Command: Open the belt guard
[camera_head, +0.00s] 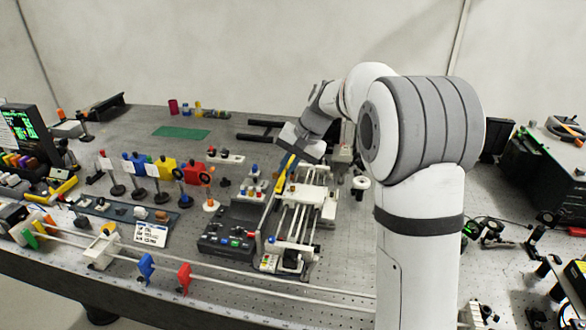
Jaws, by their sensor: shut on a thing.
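My gripper (293,158) is at the middle of the bench, pointing down at the far end of the rail machine. It is shut on the upper end of a narrow yellow piece (282,176), which looks like the belt guard. The yellow piece stands tilted along the left side of the machine. A blue part shows near its top. The machine (296,218) has a white carriage and pale rails. The gripper body partly hides the fingertips, so the exact contact is hard to see.
A dark control box (228,240) with coloured buttons stands left of the machine. Coloured optic mounts (165,168) crowd the bench further left. A green mat (181,132) lies at the back. A white knob-like part (360,184) is to the right. My arm hides the bench's right part.

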